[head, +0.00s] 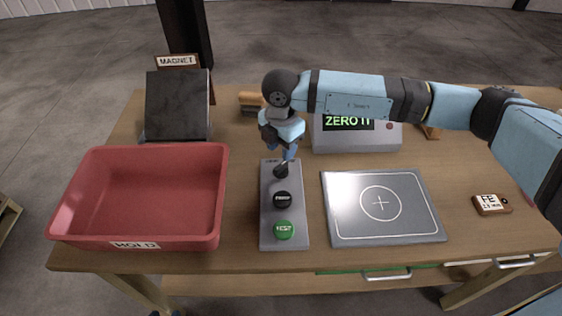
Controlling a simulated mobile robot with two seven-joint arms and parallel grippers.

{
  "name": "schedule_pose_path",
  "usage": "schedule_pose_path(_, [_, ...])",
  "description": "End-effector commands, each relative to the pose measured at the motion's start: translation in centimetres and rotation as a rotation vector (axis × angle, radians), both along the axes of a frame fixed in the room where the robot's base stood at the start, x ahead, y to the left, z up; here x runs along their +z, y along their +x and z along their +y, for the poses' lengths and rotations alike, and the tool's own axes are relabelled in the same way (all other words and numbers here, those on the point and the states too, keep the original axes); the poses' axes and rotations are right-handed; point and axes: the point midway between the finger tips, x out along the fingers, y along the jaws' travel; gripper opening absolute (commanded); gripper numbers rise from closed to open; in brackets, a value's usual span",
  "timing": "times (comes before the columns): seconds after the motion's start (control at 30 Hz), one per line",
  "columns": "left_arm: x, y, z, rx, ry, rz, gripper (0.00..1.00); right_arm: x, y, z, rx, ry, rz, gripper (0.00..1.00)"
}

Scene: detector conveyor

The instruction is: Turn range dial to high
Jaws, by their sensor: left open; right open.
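A grey control box (267,238) stands on the table with a black button (282,199) and a green TEST button (283,230). At its far end is a dark knob-like piece (281,171), which looks like the range dial. My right gripper (287,157) points down over that end, its tips at or just above the dial. It covers part of the dial and the label behind it, so contact and the dial's setting cannot be read.
A red HOLD tray (75,195) is left of the box. A dark MAGNET stand (178,105) is behind it. A display unit reading ZERO IT (350,140) stands behind a grey plate (385,235). An FE tag (491,204) lies at the right. My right arm spans the back right.

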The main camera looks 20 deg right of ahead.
Motion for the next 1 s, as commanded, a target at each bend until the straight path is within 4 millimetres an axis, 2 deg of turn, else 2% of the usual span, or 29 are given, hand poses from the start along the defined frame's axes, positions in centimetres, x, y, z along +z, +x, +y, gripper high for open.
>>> schedule_pose_path(0.1, [-0.2, -0.1, 0.1, -0.001, 0.003, 0.004, 0.43, -2.4, 0.0, 0.0, 0.0, 0.0, 0.002, 0.4])
schedule_pose_path(0.3, [-0.2, -0.1, 0.1, -0.001, 0.004, 0.005, 0.43, -5.1, 0.0, 0.0, -0.001, 0.001, 0.0, 0.4])
schedule_pose_path(0.47, [-0.1, -0.1, 0.0, -0.001, 0.004, 0.004, 0.43, -6.0, 0.0, 0.0, 0.0, 0.001, 0.0, 0.4])
schedule_pose_path(0.73, [0.0, -0.1, 0.0, -0.002, 0.003, 0.002, 0.43, -6.1, 0.0, 0.0, 0.0, 0.001, 0.0, 0.4])
schedule_pose_path(0.9, [0.0, -0.1, 0.0, -0.002, 0.003, 0.002, 0.43, -6.1, 0.0, 0.0, 0.0, 0.001, 0.0, 0.01])
schedule_pose_path(1.0, [0.0, -0.1, 0.0, -0.002, 0.003, 0.002, 0.43, -6.1, 0.0, 0.0, 0.0, 0.001, 0.0, 0.0])
